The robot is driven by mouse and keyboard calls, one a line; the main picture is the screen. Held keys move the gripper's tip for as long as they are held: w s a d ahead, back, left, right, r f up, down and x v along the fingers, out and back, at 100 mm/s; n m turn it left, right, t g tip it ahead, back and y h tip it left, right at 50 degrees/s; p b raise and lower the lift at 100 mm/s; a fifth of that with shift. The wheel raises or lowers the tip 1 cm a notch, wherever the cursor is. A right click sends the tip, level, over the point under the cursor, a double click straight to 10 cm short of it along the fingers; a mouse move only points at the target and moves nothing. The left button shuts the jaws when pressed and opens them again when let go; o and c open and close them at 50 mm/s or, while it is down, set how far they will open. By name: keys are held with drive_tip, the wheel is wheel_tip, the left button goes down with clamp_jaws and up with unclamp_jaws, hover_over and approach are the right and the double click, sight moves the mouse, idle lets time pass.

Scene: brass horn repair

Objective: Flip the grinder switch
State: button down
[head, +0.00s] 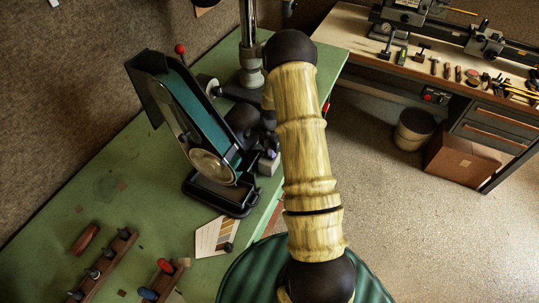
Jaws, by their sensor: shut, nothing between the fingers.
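The belt grinder, with a teal belt in a black housing (150,75), stands on the green bench (130,170). A red-knobbed lever (180,48) rises behind it. A clear round shield (210,166) is in front of the belt. I cannot pick out the switch; the grinder's right side is partly hidden by my arm. My arm rises from the lower right, bends at the top and comes down beside the grinder's right side. My gripper (269,149) is small and dark there, shut and empty, mostly hidden. I cannot tell whether it touches the grinder.
A metal column (249,45) stands behind the grinder. A swatch card (214,238) lies in front. Wooden tool racks (104,266) lie at the lower left. A second bench with a lathe (480,42) is at the upper right. The floor (400,220) between is clear.

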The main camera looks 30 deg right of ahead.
drive_tip(key=shift+f, duration=0.25)
drive_tip(key=shift+s, duration=0.1)
drive_tip(key=shift+r+p, duration=2)
drive_tip(key=shift+r, duration=1.55)
drive_tip(key=shift+d, duration=0.1)
